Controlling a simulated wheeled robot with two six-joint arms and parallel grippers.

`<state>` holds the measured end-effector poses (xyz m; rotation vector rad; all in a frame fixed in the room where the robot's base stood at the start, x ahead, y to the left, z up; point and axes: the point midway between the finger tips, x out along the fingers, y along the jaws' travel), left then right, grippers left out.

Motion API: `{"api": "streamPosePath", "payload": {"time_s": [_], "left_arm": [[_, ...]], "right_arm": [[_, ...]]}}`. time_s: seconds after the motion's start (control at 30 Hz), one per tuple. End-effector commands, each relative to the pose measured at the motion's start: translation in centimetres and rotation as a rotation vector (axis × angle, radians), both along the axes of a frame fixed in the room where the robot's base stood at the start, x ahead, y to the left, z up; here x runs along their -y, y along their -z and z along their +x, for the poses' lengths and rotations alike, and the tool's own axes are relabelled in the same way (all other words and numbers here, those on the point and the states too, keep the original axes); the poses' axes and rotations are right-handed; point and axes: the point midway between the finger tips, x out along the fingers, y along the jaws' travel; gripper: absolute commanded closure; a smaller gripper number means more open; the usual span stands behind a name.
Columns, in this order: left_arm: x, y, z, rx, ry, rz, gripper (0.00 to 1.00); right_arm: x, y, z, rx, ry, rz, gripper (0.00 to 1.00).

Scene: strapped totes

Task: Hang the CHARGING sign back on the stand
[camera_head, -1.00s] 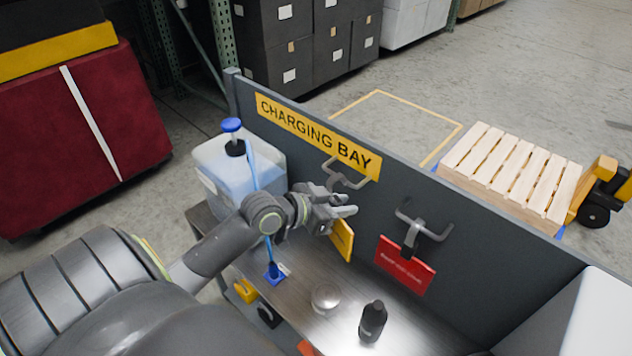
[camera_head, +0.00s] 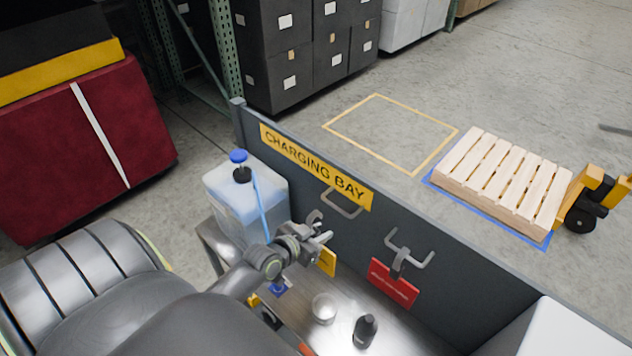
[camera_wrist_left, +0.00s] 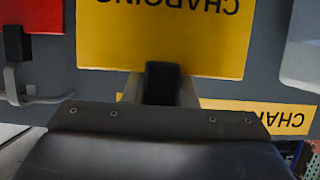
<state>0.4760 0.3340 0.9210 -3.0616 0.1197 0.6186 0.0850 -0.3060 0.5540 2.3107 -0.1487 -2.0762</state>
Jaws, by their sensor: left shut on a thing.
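The yellow CHARGING sign (camera_head: 327,262) hangs from my left gripper (camera_head: 322,238), which is shut on its dark top piece. In the left wrist view the sign (camera_wrist_left: 165,40) appears upside down in front of the grey panel, with the dark piece (camera_wrist_left: 162,84) between my fingers. An empty grey hook (camera_head: 342,204) sticks out of the panel under the yellow CHARGING BAY label (camera_head: 316,166). The gripper is below and left of this hook in the head view, and the sign is not seen on it. My right gripper is not in view.
A red sign (camera_head: 393,284) hangs on a second hook (camera_head: 410,250) to the right. A white jug with a blue pump (camera_head: 240,205) stands close left of my gripper. A clear round dish (camera_head: 324,308) and a dark bottle (camera_head: 365,331) stand on the metal shelf.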

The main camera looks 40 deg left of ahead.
Motion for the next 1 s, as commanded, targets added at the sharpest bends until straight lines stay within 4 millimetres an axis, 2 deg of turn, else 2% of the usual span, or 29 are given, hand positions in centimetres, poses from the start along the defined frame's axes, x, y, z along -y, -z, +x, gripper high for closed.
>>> {"api": "streamPosePath", "payload": {"time_s": [0.97, 1.0], "left_arm": [[0.7, -0.1, 8.0, 0.002, 0.001, -0.001, 1.00], [0.6, 0.7, 7.9, 0.000, 0.000, -0.001, 1.00]], "right_arm": [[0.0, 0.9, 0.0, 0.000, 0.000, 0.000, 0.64], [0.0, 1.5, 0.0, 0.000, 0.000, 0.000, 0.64]]}}
